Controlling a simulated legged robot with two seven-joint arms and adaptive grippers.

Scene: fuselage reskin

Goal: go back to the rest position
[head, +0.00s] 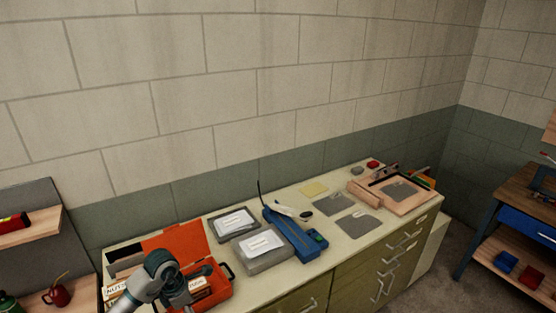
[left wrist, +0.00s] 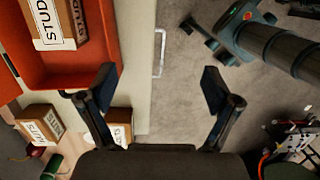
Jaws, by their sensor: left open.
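In the left wrist view my left gripper (left wrist: 160,92) is open, with its two dark fingers apart and nothing between them. Behind the fingers are the counter's front edge and the grey floor. In the head view my left arm comes in at the lower left, in front of the orange case (head: 218,292). The fingers are hard to make out there. My right gripper is not seen clearly in either view; a dark grey arm link of mine shows at the upper right of the left wrist view.
The green cabinet's counter (head: 285,200) carries two grey boxes (head: 232,222), a blue tool (head: 290,234), grey sheets (head: 360,225) and a wooden fixture (head: 400,196). In the left wrist view, cardboard boxes (left wrist: 40,122) stand near the orange case. A workbench (head: 520,195) stands at right.

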